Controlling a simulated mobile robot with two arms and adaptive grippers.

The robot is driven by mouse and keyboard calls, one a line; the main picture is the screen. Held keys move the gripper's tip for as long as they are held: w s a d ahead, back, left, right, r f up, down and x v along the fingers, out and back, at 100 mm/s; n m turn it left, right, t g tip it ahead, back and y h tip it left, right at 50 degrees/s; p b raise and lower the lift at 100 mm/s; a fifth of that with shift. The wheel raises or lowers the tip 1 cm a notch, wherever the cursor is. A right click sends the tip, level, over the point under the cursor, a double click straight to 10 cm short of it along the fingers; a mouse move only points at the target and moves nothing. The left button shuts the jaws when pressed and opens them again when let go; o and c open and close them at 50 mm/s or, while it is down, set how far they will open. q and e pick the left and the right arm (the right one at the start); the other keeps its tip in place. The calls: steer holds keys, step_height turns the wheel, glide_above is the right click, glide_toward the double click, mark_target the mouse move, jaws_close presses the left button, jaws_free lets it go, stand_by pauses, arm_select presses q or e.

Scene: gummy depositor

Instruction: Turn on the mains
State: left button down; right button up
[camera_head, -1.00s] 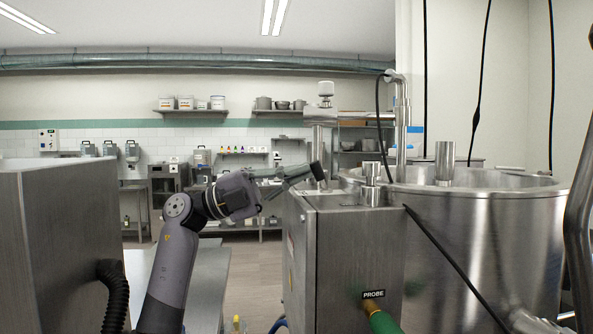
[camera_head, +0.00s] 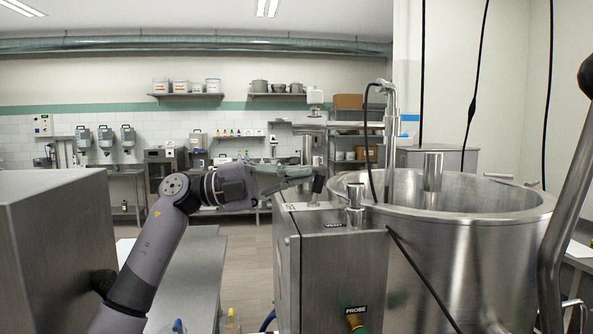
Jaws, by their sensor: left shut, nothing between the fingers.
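No control marked as the mains can be made out in this view. A steel control cabinet (camera_head: 340,275) stands in the middle right, in front of a large round steel kettle (camera_head: 470,245). Its front carries a PROBE label (camera_head: 355,310), and a small label (camera_head: 335,225) lies on its top. My left gripper (camera_head: 317,184) reaches in from the left, shut and empty, about level, with its dark tip seen above the cabinet's back left top edge. I cannot tell whether it touches anything. The cabinet's left side is seen very steeply. My right gripper is out of view.
A steel box (camera_head: 60,235) fills the near left. A low steel table (camera_head: 195,275) lies behind my left arm. Bare floor (camera_head: 250,265) shows between table and cabinet. A black cable (camera_head: 420,275) hangs across the kettle front, and a bent steel bar (camera_head: 565,200) stands at far right.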

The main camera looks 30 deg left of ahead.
arm_select(q)
steer(key=shift+w+d, duration=0.2)
steer(key=shift+d, duration=0.1)
steer(key=shift+s+a+r, duration=0.25)
steer(key=shift+a+r, duration=0.05)
step_height(320, 180, up, 9)
steer(key=shift+w+d+r, duration=0.2)
steer(key=shift+w+d, duration=0.1)
steer(key=shift+d, duration=0.05)
steer(key=shift+f, duration=0.1)
